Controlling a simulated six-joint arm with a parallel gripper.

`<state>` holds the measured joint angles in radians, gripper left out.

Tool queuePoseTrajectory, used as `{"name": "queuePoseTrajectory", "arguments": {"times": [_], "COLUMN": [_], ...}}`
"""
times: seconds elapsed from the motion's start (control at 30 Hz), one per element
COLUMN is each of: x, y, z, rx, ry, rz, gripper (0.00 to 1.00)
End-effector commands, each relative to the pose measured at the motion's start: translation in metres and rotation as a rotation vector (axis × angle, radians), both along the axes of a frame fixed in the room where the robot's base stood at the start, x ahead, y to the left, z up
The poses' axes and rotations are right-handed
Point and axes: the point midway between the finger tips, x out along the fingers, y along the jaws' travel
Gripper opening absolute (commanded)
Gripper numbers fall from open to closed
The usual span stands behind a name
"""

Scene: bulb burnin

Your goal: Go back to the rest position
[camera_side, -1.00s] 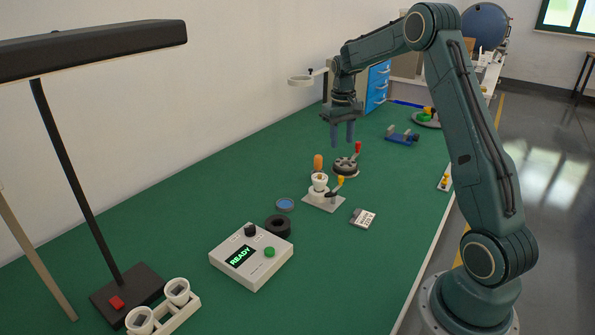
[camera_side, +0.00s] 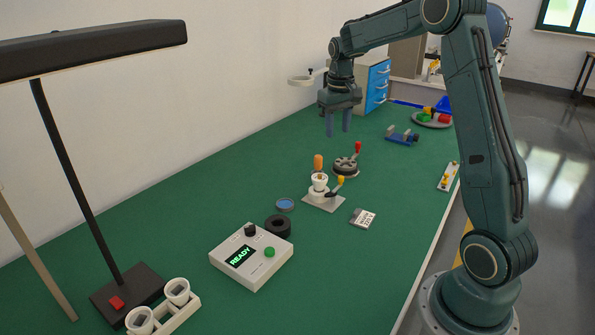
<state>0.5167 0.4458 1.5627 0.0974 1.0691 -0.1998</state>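My gripper (camera_side: 338,126) hangs in the air over the green table, fingers pointing down. Its two fingers are apart with nothing visible between them. Below it are a small white socket fixture (camera_side: 320,184) with a black lever and yellow knob, an orange rounded object (camera_side: 318,162), and a dark round clamp (camera_side: 346,166) with a red-tipped lever. My gripper is clear of all of them.
A white control box (camera_side: 251,258) shows READY. A black ring (camera_side: 278,226), a blue-topped disc (camera_side: 285,204) and a small labelled card (camera_side: 362,218) lie near it. A two-cup holder (camera_side: 175,308) and lamp base (camera_side: 127,292) stand front left. Blue drawers (camera_side: 378,85) stand behind.

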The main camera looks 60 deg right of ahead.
Motion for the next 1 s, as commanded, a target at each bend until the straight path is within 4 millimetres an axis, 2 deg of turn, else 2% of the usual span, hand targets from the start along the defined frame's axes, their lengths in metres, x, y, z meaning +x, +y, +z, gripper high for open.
{"name": "queuePoseTrajectory", "arguments": {"times": [0.03, 0.2, 0.5, 0.73, 1.0], "x": [-0.003, -0.017, -0.054, -0.090, -0.137], "y": [0.012, 0.049, 0.112, 0.154, 0.196], "z": [0.011, 0.039, 0.076, 0.093, 0.101], "rx": [-0.008, -0.024, -0.045, -0.055, -0.059], "ry": [-0.016, -0.057, -0.136, -0.199, -0.274], "rz": [0.015, 0.058, 0.136, 0.193, 0.264], "gripper": [0.40, 0.40, 0.40, 0.40, 0.40]}}
